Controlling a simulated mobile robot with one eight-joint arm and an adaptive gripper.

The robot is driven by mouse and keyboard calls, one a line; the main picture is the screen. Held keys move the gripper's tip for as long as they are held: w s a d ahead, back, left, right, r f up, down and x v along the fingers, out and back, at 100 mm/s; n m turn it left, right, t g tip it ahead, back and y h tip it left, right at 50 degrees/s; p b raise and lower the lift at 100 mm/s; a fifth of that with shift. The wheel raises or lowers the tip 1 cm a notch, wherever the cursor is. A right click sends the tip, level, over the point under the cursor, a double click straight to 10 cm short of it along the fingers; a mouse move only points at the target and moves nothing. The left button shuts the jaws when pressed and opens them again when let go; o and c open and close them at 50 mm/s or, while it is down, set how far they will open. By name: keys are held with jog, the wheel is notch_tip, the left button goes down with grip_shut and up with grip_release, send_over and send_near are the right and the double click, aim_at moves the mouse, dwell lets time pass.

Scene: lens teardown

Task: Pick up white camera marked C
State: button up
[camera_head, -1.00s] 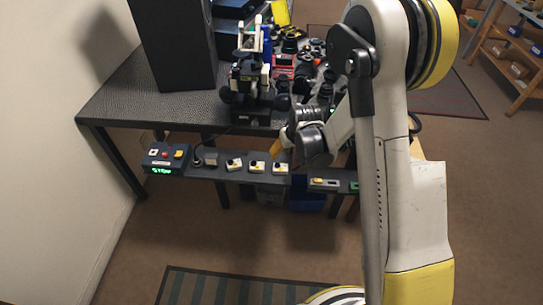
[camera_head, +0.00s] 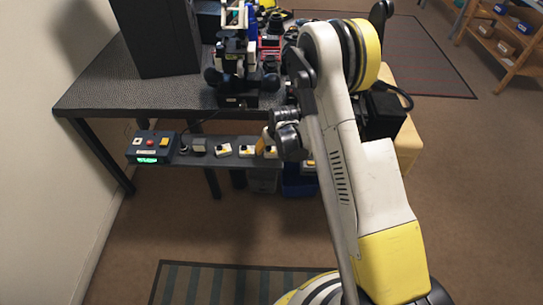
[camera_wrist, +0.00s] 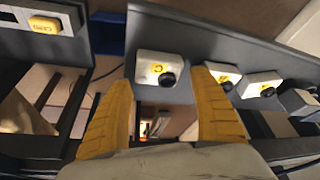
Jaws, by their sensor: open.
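The white camera with a C on its yellow label (camera_wrist: 146,66) sits on the dark shelf in the wrist view, its black lens facing out. It appears to be the rightmost of the white cameras in the head view (camera_head: 259,149), partly covered by my arm's end. My gripper (camera_wrist: 161,82) is open, with yellow fingers on either side of the lower part of this camera in the picture. I cannot tell whether the fingers touch it or how far off they are.
Two similar white cameras (camera_wrist: 221,80) (camera_wrist: 259,85) sit close to the right in the wrist view. A device with a yellow button (camera_wrist: 44,25) is at the left. In the head view, a control box (camera_head: 152,147) stands at the shelf's left end, under the cluttered table (camera_head: 100,92).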

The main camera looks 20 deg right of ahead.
jog(key=shift+w+f, duration=0.15)
jog(key=shift+f, duration=0.15)
jog(key=shift+r, duration=0.1)
jog(key=shift+c, duration=0.2)
jog(key=c, duration=1)
jog(key=shift+o, duration=0.2)
